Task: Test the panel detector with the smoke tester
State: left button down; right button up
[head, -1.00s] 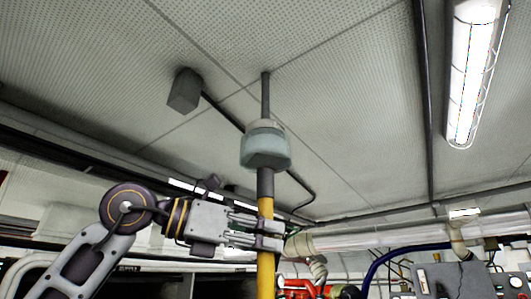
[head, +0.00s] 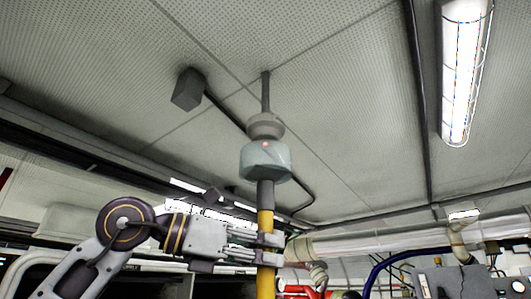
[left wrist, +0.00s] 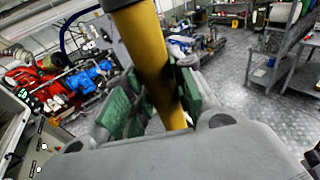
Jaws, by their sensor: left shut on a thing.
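The panel detector (head: 265,124) is a round grey unit at the lower end of a dark rod from the ceiling. A small red light shows at its underside. The smoke tester has a pale translucent cup (head: 265,163) on a yellow pole (head: 265,270) with a grey upper section. The cup is upright just below the detector, and the detector's body shows above its rim. I cannot tell whether they touch. My left gripper (head: 269,249) is shut on the yellow pole, which also runs between the green-padded fingers in the left wrist view (left wrist: 155,65). My right gripper is out of view.
A grey box (head: 187,89) and dark conduit are on the ceiling left of the detector. A caged lamp (head: 464,75) hangs at the right. Pipes (head: 380,240) run along the wall. The left wrist view shows machinery (left wrist: 85,80) and open floor (left wrist: 245,95).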

aim_at(264, 273)
pick_arm(q)
jog(key=shift+f+b, duration=1.25)
jog(key=shift+f, duration=0.45)
jog(key=shift+f, duration=0.1)
